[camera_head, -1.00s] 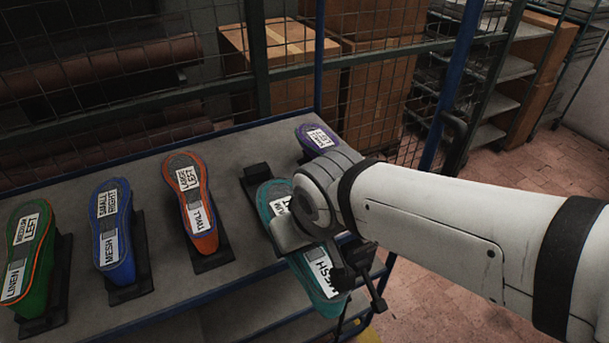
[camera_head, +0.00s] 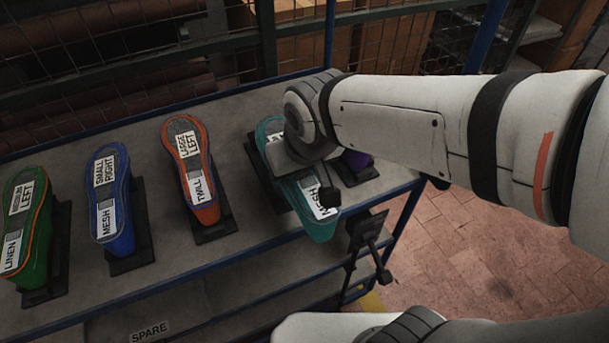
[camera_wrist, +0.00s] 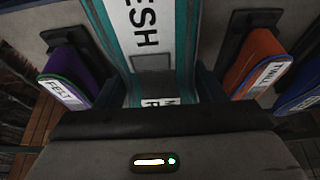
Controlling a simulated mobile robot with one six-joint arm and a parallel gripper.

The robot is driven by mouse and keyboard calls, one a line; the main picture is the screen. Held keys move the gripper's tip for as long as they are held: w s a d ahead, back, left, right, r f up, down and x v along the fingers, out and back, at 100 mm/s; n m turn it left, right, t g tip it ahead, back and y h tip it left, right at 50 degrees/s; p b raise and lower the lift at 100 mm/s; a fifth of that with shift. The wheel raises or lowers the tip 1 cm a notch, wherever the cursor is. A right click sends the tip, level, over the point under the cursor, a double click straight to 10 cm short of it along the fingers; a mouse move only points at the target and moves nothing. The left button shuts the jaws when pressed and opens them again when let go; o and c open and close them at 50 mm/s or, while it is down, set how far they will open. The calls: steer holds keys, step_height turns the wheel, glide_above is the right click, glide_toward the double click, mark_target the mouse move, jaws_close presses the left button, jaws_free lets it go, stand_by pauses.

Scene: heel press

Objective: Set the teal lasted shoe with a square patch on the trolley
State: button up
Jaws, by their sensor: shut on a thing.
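The teal lasted shoe (camera_head: 318,225) is in my gripper, over the trolley's grey top (camera_head: 235,243). It carries a white MESH label, and the wrist view shows a grey square patch (camera_wrist: 152,63) on it. My gripper (camera_wrist: 152,95) is shut on the shoe, with one finger on each side. In the head view my wrist hides the shoe's middle. A black stand (camera_head: 253,152) shows beside and under the shoe's far end. I cannot tell whether the shoe rests on it or hangs just above.
Orange (camera_head: 190,140), blue (camera_head: 122,215) and green (camera_head: 42,225) shoes stand on black stands to the left. A purple shoe (camera_head: 357,161) stands close on the right, partly behind my arm. A wire mesh fence runs behind. Brick floor is open at the right.

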mark_target(271, 124)
steer(key=shift+w+a+f+p, duration=0.15)
steer(key=shift+w+a, duration=0.65)
steer(key=shift+w, duration=0.9)
steer(key=shift+w+a+f+p, duration=0.1)
steer(key=shift+w+a, duration=0.75)
steer(key=shift+w, duration=0.85)
steer(key=shift+w+a+f+p, duration=0.15)
steer(key=shift+w+a, duration=0.65)
steer(key=shift+w, duration=0.9)
steer(key=shift+w+a+f+p, duration=0.1)
steer(key=shift+w+a, duration=0.2)
steer(key=shift+w, duration=0.3)
steer(key=shift+w+a+f+p, duration=0.15)
steer(key=shift+w+a, duration=0.15)
steer(key=shift+w, duration=0.35)
steer(key=shift+w+a+f+p, duration=0.1)
steer(key=shift+w+a, duration=0.2)
steer(key=shift+w, duration=0.3)
steer(key=shift+w+a+f+b, duration=0.1)
steer(key=shift+w+f+b, duration=0.05)
steer(key=shift+f+b, duration=1.05)
steer(key=shift+f, duration=0.25)
steer(key=shift+f+b, duration=0.6)
steer(key=shift+f, duration=0.05)
steer(key=o, duration=1.6)
steer(key=shift+f, duration=0.1)
steer(key=shift+c, duration=0.2)
steer(key=v, duration=0.8)
